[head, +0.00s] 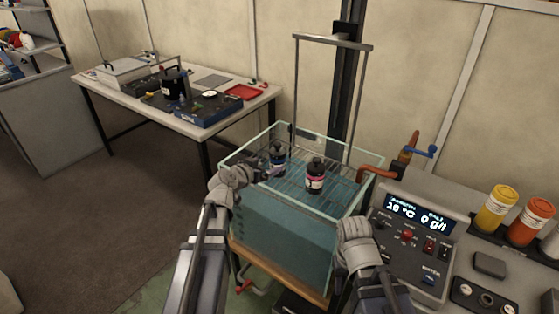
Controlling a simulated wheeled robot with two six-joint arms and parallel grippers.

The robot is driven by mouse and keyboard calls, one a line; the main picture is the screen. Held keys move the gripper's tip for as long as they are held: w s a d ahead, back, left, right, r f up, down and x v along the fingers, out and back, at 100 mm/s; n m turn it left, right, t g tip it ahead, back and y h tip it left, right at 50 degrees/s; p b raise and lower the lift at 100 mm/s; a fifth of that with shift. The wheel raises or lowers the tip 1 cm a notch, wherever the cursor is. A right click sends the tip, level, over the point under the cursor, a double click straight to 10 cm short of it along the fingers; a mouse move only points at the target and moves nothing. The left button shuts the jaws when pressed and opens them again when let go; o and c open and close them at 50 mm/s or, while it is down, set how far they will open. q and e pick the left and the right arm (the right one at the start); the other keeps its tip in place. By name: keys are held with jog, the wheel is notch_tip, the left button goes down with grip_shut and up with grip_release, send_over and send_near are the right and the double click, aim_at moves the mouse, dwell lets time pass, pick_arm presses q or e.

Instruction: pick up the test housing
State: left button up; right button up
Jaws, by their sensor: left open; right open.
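Two dark cylindrical housings stand in the glass water tank (322,213). One has a pale label and a reddish band (315,180); the other, with a bluish band (277,160), is behind it to the left. A third black cylinder (173,84) stands on the back-left table. I cannot tell which one is the test housing. My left gripper (248,174) is open at the tank's left rim, left of the blue-banded housing and apart from it. My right gripper (355,230) is open and empty by the tank's front right corner. Fingertip detail is small.
A metal lift frame (334,41) rises over the tank. A control panel (415,219) with a lit display and an orange pipe (378,173) are at right. Yellow (496,208) and orange (530,222) containers stand further right. The left table (232,113) holds tools and a red tray (241,92).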

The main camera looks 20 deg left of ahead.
aim_at(273, 161)
pick_arm(q)
jog(key=shift+b+x, duration=1.25)
jog(key=shift+x, duration=2.65)
jog(key=shift+r, duration=0.2)
jog(key=shift+c, duration=0.5)
grip_shut()
